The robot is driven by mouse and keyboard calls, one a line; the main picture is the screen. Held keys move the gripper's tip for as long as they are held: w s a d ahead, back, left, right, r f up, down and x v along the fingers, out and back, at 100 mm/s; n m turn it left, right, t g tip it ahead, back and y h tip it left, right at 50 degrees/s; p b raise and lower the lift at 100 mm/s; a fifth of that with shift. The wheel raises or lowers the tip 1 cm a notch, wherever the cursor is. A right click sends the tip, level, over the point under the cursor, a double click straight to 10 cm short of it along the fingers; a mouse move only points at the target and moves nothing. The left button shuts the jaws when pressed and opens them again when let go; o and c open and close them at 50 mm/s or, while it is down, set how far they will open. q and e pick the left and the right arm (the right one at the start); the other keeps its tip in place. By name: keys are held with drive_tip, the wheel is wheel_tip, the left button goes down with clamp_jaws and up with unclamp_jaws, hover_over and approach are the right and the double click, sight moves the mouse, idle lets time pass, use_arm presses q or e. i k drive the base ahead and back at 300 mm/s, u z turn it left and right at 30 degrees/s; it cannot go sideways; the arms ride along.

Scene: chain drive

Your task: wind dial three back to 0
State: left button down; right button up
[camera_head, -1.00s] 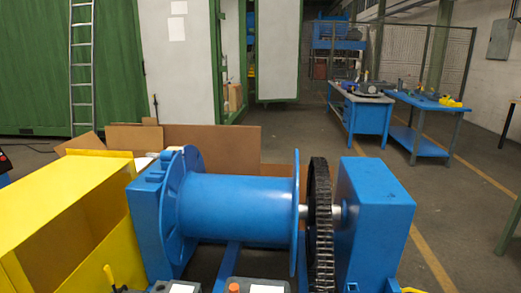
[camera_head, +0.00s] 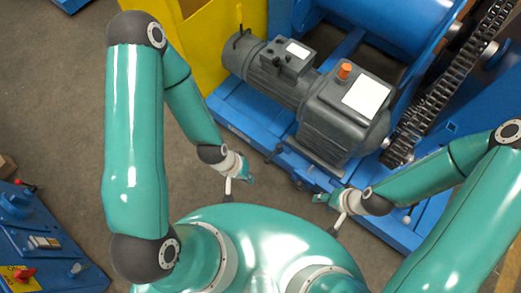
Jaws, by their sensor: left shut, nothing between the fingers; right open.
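I cannot make out a dial marked three in this view. A blue panel (camera_head: 62,257) at the lower left carries several small fittings, among them a red knob on a yellow plate (camera_head: 22,274). They are too small to read. My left gripper (camera_head: 249,179) is shut and empty, in front of the blue base frame and well to the right of the panel. My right gripper (camera_head: 320,198) is open and empty, near the frame's front edge below the grey motor.
A grey motor and gearbox (camera_head: 335,125) with an orange cap sits on a blue base frame (camera_head: 240,121). A black chain (camera_head: 445,85) runs at the upper right. A yellow housing (camera_head: 205,40) stands behind. Grey floor between the panel and frame is partly clear.

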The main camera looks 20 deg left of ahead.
sight(300, 185)
drive_tip(key=u, duration=0.6)
drive_tip(key=k, duration=0.6)
drive_tip(key=u, duration=0.05)
drive_tip(key=i, duration=0.55)
drive_tip(key=z, duration=0.8)
drive_tip(key=k, duration=0.85)
